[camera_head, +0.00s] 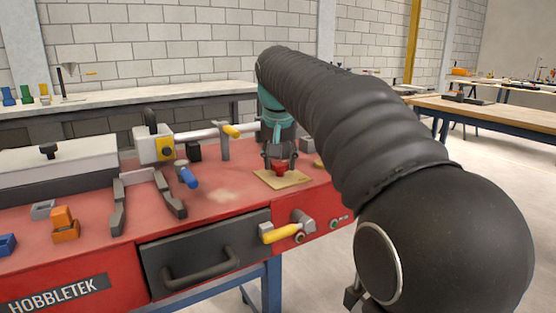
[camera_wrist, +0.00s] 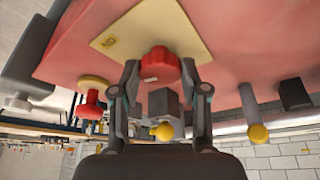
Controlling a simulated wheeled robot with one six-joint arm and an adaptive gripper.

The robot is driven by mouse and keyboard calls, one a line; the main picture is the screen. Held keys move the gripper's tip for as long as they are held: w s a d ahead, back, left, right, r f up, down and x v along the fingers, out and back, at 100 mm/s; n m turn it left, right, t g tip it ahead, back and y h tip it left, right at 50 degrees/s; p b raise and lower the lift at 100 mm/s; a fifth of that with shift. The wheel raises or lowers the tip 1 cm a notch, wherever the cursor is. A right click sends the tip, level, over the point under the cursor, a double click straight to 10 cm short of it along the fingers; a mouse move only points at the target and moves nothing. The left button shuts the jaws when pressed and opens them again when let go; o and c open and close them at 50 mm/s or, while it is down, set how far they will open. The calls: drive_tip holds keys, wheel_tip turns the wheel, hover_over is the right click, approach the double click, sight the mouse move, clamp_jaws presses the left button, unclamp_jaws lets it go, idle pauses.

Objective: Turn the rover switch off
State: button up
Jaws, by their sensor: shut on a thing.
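A red knob (camera_head: 281,170) sits on a flat tan plate (camera_head: 297,180) at the right part of the red bench top. In the wrist view the red knob (camera_wrist: 160,66) has a lobed rim and a small pale mark, and the plate (camera_wrist: 125,35) carries a small dark marking. My gripper (camera_head: 280,163) comes down over the knob from above. In the wrist view the fingers of my gripper (camera_wrist: 161,78) stand on either side of the knob and are shut on it. I cannot read which way the knob is set.
A blue-handled tool (camera_head: 188,177) and dark levers lie left of the plate. A grey and yellow box (camera_head: 154,146) with a horizontal bar stands behind. A yellow-handled valve (camera_head: 281,233) and a drawer (camera_head: 205,255) are on the bench front. Bench between plate and blue handle is clear.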

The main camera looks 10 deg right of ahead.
drive_tip(key=n, duration=0.2)
drive_tip(key=n+y, duration=0.1)
drive_tip(key=n, duration=0.1)
drive_tip(key=n+y, duration=0.1)
drive_tip(key=n, duration=0.1)
drive_tip(key=shift+d+f, duration=0.1)
drive_tip(key=shift+d, duration=0.25)
drive_tip(key=n+y, duration=0.1)
drive_tip(key=n, duration=0.1)
drive_tip(key=n+g+y, duration=0.1)
drive_tip(key=n, duration=0.2)
drive_tip(key=shift+w, duration=0.1)
drive_tip(key=o, duration=1.1)
drive_tip(key=shift+o, duration=0.2)
drive_tip(key=v, duration=1.2)
